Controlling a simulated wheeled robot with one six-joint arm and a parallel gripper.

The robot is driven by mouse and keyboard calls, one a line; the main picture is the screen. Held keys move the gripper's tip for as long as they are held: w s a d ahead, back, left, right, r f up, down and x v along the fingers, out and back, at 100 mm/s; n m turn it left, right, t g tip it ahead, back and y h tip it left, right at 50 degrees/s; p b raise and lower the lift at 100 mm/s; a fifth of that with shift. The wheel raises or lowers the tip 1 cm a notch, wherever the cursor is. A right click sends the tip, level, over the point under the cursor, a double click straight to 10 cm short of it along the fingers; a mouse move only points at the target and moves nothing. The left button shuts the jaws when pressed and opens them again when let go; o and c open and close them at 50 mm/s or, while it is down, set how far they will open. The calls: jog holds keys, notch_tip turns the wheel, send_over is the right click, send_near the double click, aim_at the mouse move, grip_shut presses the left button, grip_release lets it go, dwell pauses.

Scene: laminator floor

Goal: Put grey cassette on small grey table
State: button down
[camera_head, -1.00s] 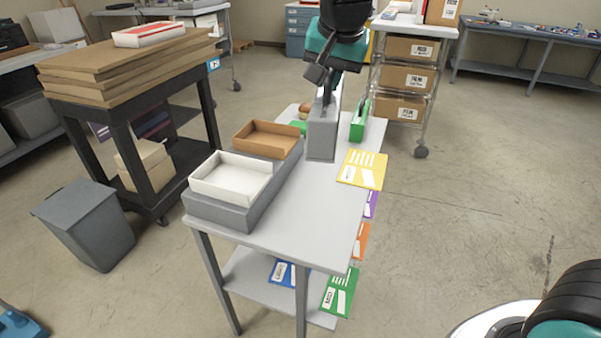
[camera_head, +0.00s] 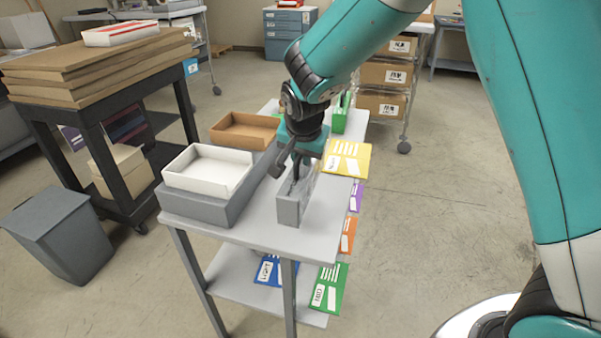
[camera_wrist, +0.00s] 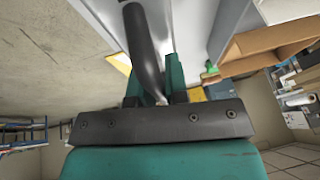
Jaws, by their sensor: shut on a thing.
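The grey cassette (camera_head: 290,208) is an upright grey slab over the front part of the small grey table (camera_head: 250,237), right of the trays. My gripper (camera_head: 297,172) reaches down from above and is shut on the cassette's top. The cassette's lower edge is at or just above the tabletop; I cannot tell whether it touches.
A white tray (camera_head: 208,170) and a brown tray (camera_head: 240,131) sit on a grey base left of the cassette. A yellow card (camera_head: 347,158) juts over the right edge. A green holder (camera_head: 339,122) stands behind. A grey bin (camera_head: 55,240) stands on the floor.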

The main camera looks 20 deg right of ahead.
aim_at(303, 169)
jog(key=shift+f, duration=2.65)
jog(key=shift+f, duration=0.2)
jog(key=c, duration=1.1)
grip_release()
jog(key=shift+s+r, duration=0.15)
jog(key=shift+r, duration=0.35)
jog(key=v, duration=1.1)
jog(key=shift+s+a+r, duration=0.15)
jog(key=shift+s, duration=0.2)
jog(key=s+a+r+n+g+y, duration=0.1)
jog(key=s+n, duration=0.4)
jog(key=s, duration=0.3)
jog(key=s+a+r+n+g+y, duration=0.1)
jog(key=s+r+n+g+y, duration=0.1)
jog(key=s+n, duration=0.3)
jog(key=s+a+r+n+g+y, duration=0.1)
jog(key=s+n, duration=0.3)
jog(key=s, duration=0.8)
jog(key=shift+s+a+r+n+g+y, duration=0.3)
jog(key=shift+s+r+n+y, duration=0.1)
jog(key=shift+r+y, duration=0.3)
